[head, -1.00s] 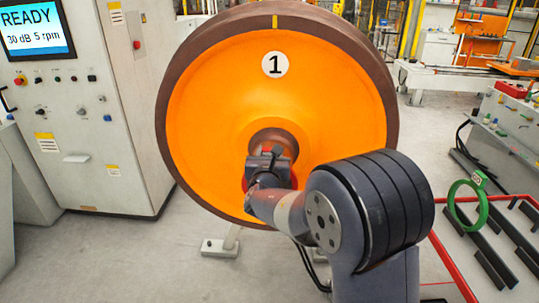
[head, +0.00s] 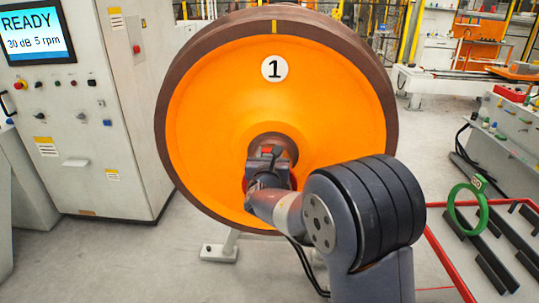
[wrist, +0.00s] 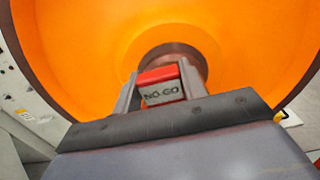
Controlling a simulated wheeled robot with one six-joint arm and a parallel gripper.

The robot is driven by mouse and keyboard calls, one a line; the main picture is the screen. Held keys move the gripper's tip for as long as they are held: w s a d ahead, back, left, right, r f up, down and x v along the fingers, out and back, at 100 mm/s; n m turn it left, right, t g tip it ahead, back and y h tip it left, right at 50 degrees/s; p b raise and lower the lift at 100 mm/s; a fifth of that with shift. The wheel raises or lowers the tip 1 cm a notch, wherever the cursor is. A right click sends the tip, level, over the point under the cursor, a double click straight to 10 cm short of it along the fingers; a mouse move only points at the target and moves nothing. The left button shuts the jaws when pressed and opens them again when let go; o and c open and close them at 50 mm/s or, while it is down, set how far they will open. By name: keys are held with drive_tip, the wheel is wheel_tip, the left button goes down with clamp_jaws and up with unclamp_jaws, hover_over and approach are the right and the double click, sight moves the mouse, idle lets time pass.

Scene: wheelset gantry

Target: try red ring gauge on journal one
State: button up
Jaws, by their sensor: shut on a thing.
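The large orange wheel (head: 225,85) with a brown rim bears a round label "1". The brown journal one (head: 273,139) shows at its hub, partly hidden by my gripper (head: 268,158). In the wrist view my gripper (wrist: 160,84) is shut on the tab of the red ring gauge (wrist: 158,75); the tab reads "NO-GO". Journal one (wrist: 178,51) is straight beyond the tab. Most of the red ring is hidden, so I cannot tell whether it is around the journal or in front of it.
A control cabinet (head: 110,165) with a lit "READY" screen (head: 35,32) stands at left. A green ring gauge (head: 468,208) stands in a red-edged rack (head: 445,262) at right. Grey floor is open between cabinet and wheel.

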drive_tip(key=s+b, duration=0.3)
drive_tip(key=s, duration=0.7)
drive_tip(key=shift+s+a, duration=0.2)
idle(0.8)
